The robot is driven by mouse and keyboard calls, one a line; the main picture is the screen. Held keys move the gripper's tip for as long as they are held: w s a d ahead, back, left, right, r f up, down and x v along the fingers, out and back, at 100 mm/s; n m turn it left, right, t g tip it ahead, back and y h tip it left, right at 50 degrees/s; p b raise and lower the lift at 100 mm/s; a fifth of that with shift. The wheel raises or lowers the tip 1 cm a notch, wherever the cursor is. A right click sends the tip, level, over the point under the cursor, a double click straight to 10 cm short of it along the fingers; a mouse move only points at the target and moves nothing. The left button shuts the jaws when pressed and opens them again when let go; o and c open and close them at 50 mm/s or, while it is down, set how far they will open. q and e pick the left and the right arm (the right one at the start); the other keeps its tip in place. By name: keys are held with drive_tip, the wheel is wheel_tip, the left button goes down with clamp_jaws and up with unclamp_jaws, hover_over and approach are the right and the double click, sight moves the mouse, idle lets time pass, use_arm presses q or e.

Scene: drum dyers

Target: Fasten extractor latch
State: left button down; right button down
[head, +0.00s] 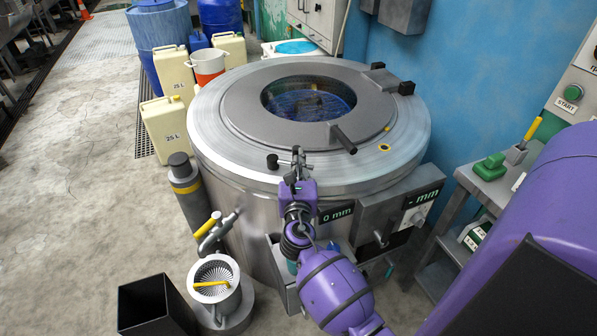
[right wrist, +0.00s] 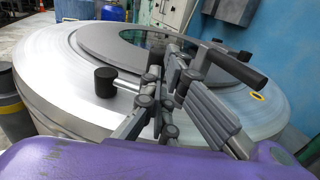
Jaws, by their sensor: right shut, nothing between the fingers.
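The extractor (head: 215,125) is a wide round steel drum with a flat grey lid (head: 242,105) and a dark round window. The lid lies down on the rim. The latch (head: 272,161), a short metal lever with a black knob, is at the front rim; its knob (right wrist: 104,83) also shows in the right wrist view. My right gripper (head: 297,158) is shut and empty over the front rim, just right of the knob. In the right wrist view, my gripper's dark fingers (right wrist: 172,68) hide part of the lever, so I cannot tell whether they touch it. My left gripper is out of view.
A black bar handle (head: 343,138) sticks out from the lid, right of my gripper. A control box (head: 382,212) projects from the drum's front right. A tap (head: 212,230), grey cylinder (head: 188,195) and black bin (head: 152,305) stand at left.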

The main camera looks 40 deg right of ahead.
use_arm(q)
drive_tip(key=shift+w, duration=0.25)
use_arm(e)
drive_tip(key=shift+d, duration=0.1)
drive_tip(key=shift+w, duration=0.1)
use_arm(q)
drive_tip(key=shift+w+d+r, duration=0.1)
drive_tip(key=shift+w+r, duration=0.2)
use_arm(e)
drive_tip(key=shift+d+n+y, duration=0.3)
drive_tip(key=shift+y, duration=0.1)
drive_tip(key=shift+w+d+t+y, duration=0.1)
drive_tip(key=shift+t+y, duration=0.2)
drive_tip(key=shift+t, duration=0.1)
